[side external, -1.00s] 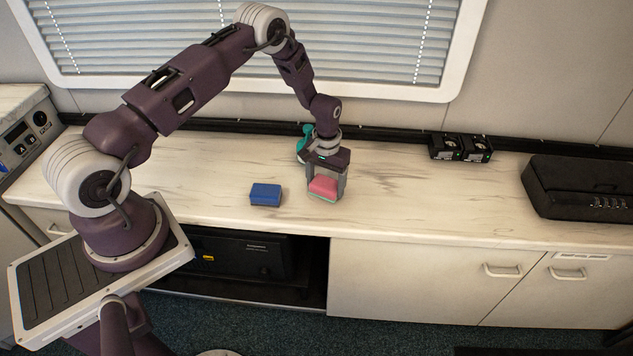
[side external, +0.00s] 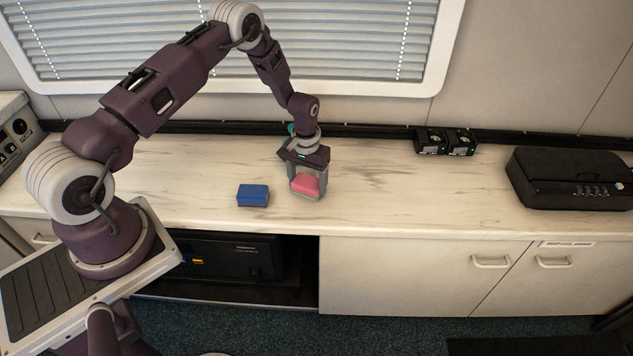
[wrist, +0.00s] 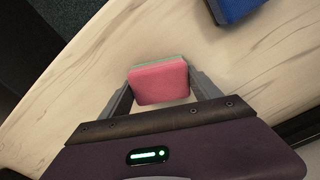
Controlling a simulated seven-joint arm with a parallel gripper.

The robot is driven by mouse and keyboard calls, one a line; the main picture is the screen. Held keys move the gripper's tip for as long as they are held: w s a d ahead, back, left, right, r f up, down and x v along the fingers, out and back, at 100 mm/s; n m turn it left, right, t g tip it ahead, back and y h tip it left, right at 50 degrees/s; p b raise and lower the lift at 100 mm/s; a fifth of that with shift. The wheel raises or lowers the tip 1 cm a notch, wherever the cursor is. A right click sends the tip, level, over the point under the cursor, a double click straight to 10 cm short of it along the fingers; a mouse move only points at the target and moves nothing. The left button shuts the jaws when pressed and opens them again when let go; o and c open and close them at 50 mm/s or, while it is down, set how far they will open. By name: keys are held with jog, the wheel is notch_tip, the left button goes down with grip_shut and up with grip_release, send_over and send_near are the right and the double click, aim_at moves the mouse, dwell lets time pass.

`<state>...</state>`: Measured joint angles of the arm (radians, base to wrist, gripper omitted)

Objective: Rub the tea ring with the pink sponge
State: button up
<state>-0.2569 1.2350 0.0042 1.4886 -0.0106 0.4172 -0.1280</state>
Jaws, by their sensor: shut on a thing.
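The pink sponge (side external: 306,186), with a thin green layer on its underside, is between the fingers of my gripper (side external: 307,181), which is shut on it. The sponge is low at the pale counter; I cannot tell whether it touches the surface. In the wrist view, the pink sponge (wrist: 160,83) sits between both fingers of my gripper (wrist: 161,87). I cannot make out a tea ring in either view; only grey-brown streaks show on the counter.
A blue sponge (side external: 253,195) lies on the counter (side external: 390,195) left of my gripper. A teal thing (side external: 291,128) is mostly hidden behind my gripper. Black devices (side external: 445,142) and a black case (side external: 570,178) stand to the right. The counter between is clear.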

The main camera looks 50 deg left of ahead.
aim_at(296, 180)
jog(key=shift+s+a, duration=1.15)
jog(key=shift+s, duration=0.05)
jog(key=shift+w+d, duration=0.75)
jog(key=shift+w, duration=0.2)
jog(key=shift+w+d, duration=2.15)
jog(key=shift+d, duration=0.05)
jog(key=shift+s+a, duration=2.9)
jog(key=shift+a, duration=0.05)
jog(key=shift+r, duration=4.1)
